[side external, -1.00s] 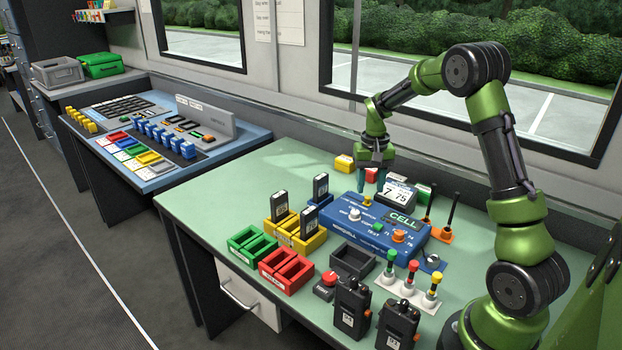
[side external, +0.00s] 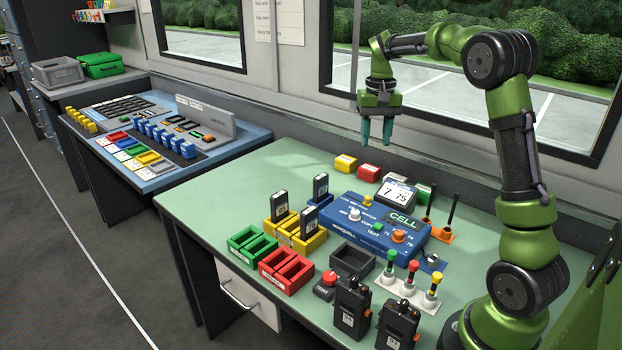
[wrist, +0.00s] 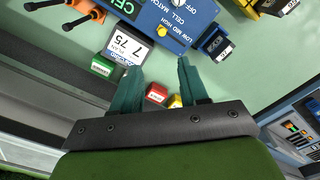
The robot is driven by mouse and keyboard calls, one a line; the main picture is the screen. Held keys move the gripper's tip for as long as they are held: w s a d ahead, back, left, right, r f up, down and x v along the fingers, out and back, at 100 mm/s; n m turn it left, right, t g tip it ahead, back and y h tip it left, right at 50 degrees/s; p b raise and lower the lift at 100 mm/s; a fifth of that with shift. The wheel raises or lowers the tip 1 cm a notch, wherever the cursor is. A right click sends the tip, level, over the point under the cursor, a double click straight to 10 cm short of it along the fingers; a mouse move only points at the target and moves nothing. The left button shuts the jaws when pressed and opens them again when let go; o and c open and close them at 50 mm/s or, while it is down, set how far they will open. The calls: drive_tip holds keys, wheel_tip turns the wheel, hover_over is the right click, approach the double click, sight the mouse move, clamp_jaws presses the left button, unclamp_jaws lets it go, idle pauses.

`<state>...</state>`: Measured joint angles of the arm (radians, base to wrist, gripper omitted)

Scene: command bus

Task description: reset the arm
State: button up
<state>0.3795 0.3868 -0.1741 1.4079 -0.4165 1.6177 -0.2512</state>
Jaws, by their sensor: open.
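My gripper (side external: 376,130) is open and empty, with its teal fingers pointing down. It hangs in the air above the back of the green table (side external: 205,200), clear of everything on it. It also shows in the wrist view (wrist: 158,85), with a gap between the fingers. Below it are the blue tester box (side external: 345,215), a white display reading 7 75 (side external: 397,193), and small yellow (side external: 345,163) and red (side external: 368,172) blocks. In the wrist view the red block (wrist: 156,93) shows between the fingers.
Yellow (side external: 283,238), green (side external: 243,238) and red (side external: 272,262) trays stand at the table's left front; dark batteries stand in the yellow ones. Two black radios (side external: 352,312) stand at the front. A window (side external: 450,90) and wall are behind the gripper. The table's left end is bare.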

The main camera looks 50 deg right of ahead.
drive_tip(key=s+a+n+t, duration=0.1)
drive_tip(key=s+a+t, duration=0.1)
drive_tip(key=s+a, duration=0.3)
drive_tip(key=s+a+r+n+t+y, duration=0.1)
drive_tip(key=s+a, duration=0.4)
drive_tip(key=a, duration=0.6)
drive_tip(key=s+a+r+n+t+y, duration=0.1)
drive_tip(key=s+a+n+t, duration=0.2)
drive_tip(key=a, duration=0.6)
drive_tip(key=s+t, duration=0.1)
drive_tip(key=s, duration=0.1)
drive_tip(key=shift+s, duration=0.35)
drive_tip(key=shift+r, duration=0.1)
drive_tip(key=shift+c, duration=0.2)
